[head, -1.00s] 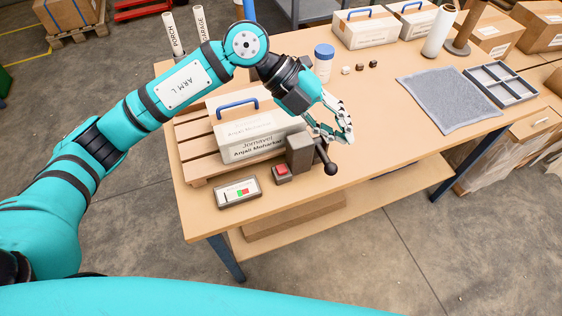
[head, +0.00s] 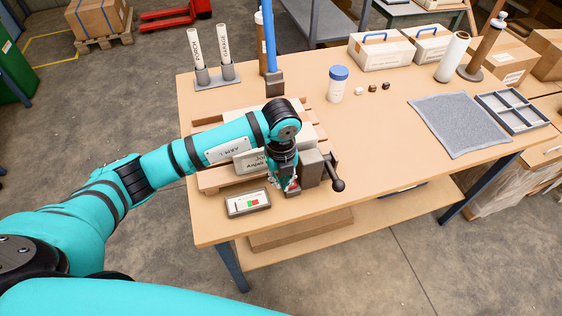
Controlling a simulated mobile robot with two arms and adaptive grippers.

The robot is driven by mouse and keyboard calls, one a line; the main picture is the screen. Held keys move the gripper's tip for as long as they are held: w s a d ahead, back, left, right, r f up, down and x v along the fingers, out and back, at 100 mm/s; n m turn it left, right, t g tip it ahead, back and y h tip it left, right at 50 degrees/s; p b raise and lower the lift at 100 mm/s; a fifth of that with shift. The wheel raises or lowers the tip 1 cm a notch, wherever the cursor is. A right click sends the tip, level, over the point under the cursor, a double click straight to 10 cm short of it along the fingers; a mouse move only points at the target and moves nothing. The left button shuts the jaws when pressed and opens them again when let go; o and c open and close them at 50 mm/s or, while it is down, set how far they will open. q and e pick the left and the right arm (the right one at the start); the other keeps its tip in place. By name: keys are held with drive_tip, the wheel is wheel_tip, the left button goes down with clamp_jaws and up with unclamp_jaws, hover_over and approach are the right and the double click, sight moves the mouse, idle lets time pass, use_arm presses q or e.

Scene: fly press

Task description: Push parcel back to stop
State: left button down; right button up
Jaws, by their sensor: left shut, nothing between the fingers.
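The parcel (head: 249,163), a pale box with a printed name label, lies on a slatted wooden rack (head: 214,182) at the table's left. My left arm covers most of it. My left gripper (head: 290,189) points down at the parcel's front, beside the grey lever block (head: 312,168), and its fingers are shut and empty. It hides the red button that showed there before. I cannot tell whether the fingers touch the parcel or the button. I cannot make out a stop behind the parcel. My right gripper is not in view.
A black-knobbed lever (head: 338,184) sticks out right of the block. A small display panel (head: 247,202) lies at the front edge. A blue post (head: 269,40) stands behind the rack. A blue-capped jar (head: 337,84) and grey mat (head: 460,124) are farther right.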

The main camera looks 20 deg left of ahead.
use_arm(q)
drive_tip(key=w+a, duration=0.1)
drive_tip(key=w+a+p, duration=0.1)
drive_tip(key=w, duration=0.1)
drive_tip(key=shift+w+a+f+p, duration=0.1)
drive_tip(key=shift+w+f+p, duration=0.1)
drive_tip(key=shift+p, duration=0.1)
drive_tip(key=w+a+b, duration=0.1)
drive_tip(key=w+b, duration=0.1)
drive_tip(key=b, duration=0.1)
drive_tip(key=w+a+b, duration=0.1)
drive_tip(key=w, duration=0.1)
drive_tip(key=shift+a+f, duration=0.2)
drive_tip(key=shift+a, duration=0.15)
drive_tip(key=shift+w+a+r, duration=0.15)
drive_tip(key=shift+w+a, duration=0.1)
drive_tip(key=shift+w, duration=0.15)
drive_tip(key=shift+s, duration=0.1)
